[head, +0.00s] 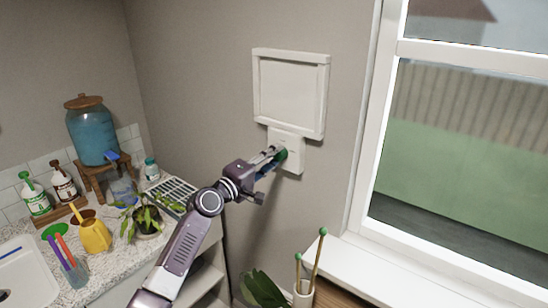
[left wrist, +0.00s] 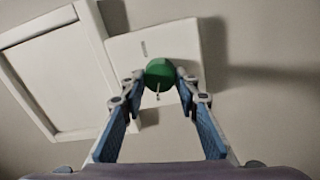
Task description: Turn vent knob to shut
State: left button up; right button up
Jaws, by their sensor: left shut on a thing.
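The vent knob (left wrist: 160,73) is green and round, with a small pale pointer, on a white wall plate (left wrist: 194,50). In the head view the knob (head: 282,155) sits on the plate (head: 290,164) just below the white framed vent panel (head: 290,93). My left gripper (head: 275,154) is at the plate with its fingers around the knob. In the left wrist view the two fingertips of the left gripper (left wrist: 160,83) press on either side of the knob. My right gripper is not in view.
A window (head: 470,130) with a white sill stands at the right. The wall around the plate is bare.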

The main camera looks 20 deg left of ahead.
pick_arm(q)
jog(key=o, duration=1.2)
jog(key=shift+a, duration=0.1)
jog(key=shift+c, duration=0.2)
jog(key=v, duration=1.2)
